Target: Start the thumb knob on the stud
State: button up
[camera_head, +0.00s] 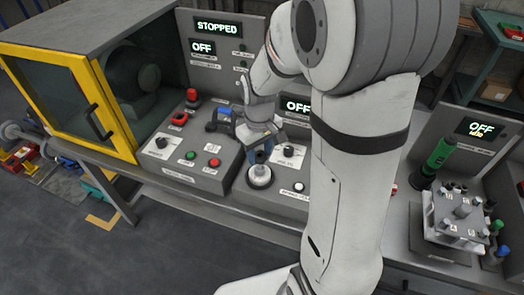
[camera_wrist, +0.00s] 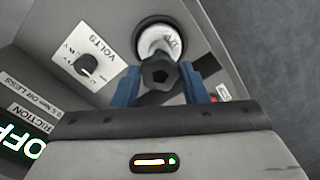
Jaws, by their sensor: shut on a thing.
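My gripper (camera_wrist: 160,82) has two blue fingers, shut on a dark, lobed thumb knob (camera_wrist: 159,74) in the wrist view. Behind the knob is a white round piece (camera_wrist: 158,38) with dark marks, set in a dark ring. In the head view my gripper (camera_head: 261,152) points down over this white round piece (camera_head: 260,176) on the grey console. The knob is not clear in that view. I cannot make out the stud, and whether the knob touches anything beneath it cannot be told.
A VOLTS dial (camera_wrist: 86,66) is beside the white piece. To the left stand a yellow-framed enclosure (camera_head: 88,100) and a console with red and green buttons (camera_head: 202,155). At right are a green cylinder (camera_head: 440,152) and a plate fixture (camera_head: 460,222). My arm hides the middle.

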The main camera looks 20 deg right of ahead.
jog(key=shift+n, duration=0.3)
jog(key=shift+f+b, duration=1)
jog(key=shift+f, duration=0.25)
dwell(0.9)
jog(key=m, duration=0.3)
jog(key=shift+m, duration=1.1)
jog(key=shift+m, duration=1.1)
jog(key=m, duration=0.3)
